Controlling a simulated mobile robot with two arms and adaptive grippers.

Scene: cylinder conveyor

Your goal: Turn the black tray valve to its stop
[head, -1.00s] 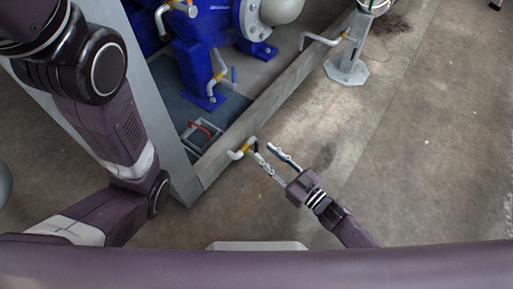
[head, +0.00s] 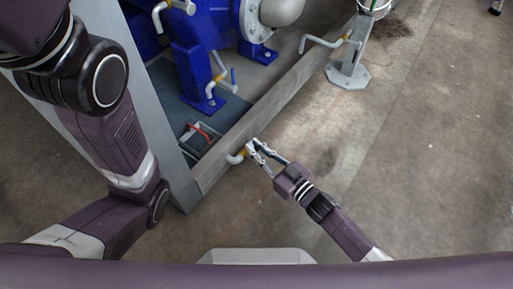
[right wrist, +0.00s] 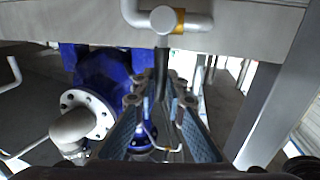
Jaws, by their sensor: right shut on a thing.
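The tray valve sits on the outer side of the grey skid rail, with a pale pipe elbow and a yellow band (head: 241,153). In the right wrist view the pale pipe (right wrist: 195,22) and its yellow band are at the top. The black valve handle (right wrist: 160,68) points from the pipe toward my gripper, between the fingers. My right gripper (head: 255,148) is at the valve, its fingers closed around the handle; they also show in the wrist view (right wrist: 161,98). The handle is mostly hidden by the fingers in the head view. My left gripper is out of view.
The grey rail (head: 275,103) borders the skid with blue pump equipment (head: 193,75) and a red handle (head: 199,130) inside. Another pale pipe with a yellow band (head: 322,42) and a grey post foot (head: 347,76) stand further back. The floor to the right is clear.

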